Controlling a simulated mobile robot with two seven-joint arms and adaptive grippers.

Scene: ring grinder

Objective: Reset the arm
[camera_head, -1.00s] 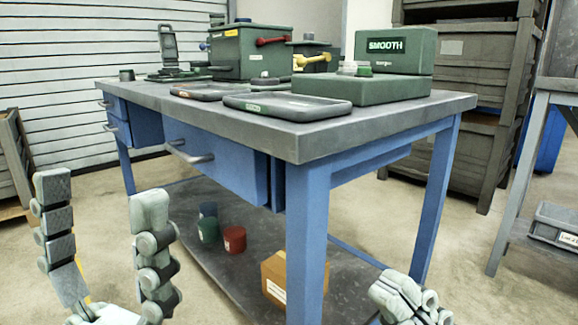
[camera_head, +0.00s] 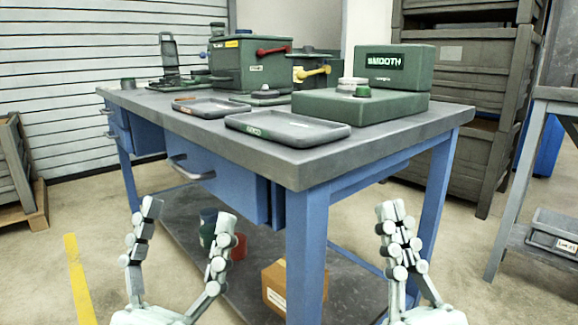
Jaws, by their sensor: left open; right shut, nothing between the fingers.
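My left gripper (camera_head: 189,215) is at the lower left, its two jointed fingers pointing up and spread wide with nothing between them. It is in front of the table and below its top. My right gripper (camera_head: 403,216) is at the lower right, fingers pointing up, with the tips together and nothing held. It is in front of the table's right side. The grey-topped blue table (camera_head: 300,172) carries the green machine marked SMOOTH (camera_head: 362,106) at right and a green box with a red handle (camera_head: 238,66) at the back.
Two shallow trays, one in front (camera_head: 287,126) and one behind (camera_head: 208,107), lie on the tabletop. A cardboard box (camera_head: 274,285) and a red can (camera_head: 239,247) are on the lower shelf. Shelving (camera_head: 470,110) stands behind at right.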

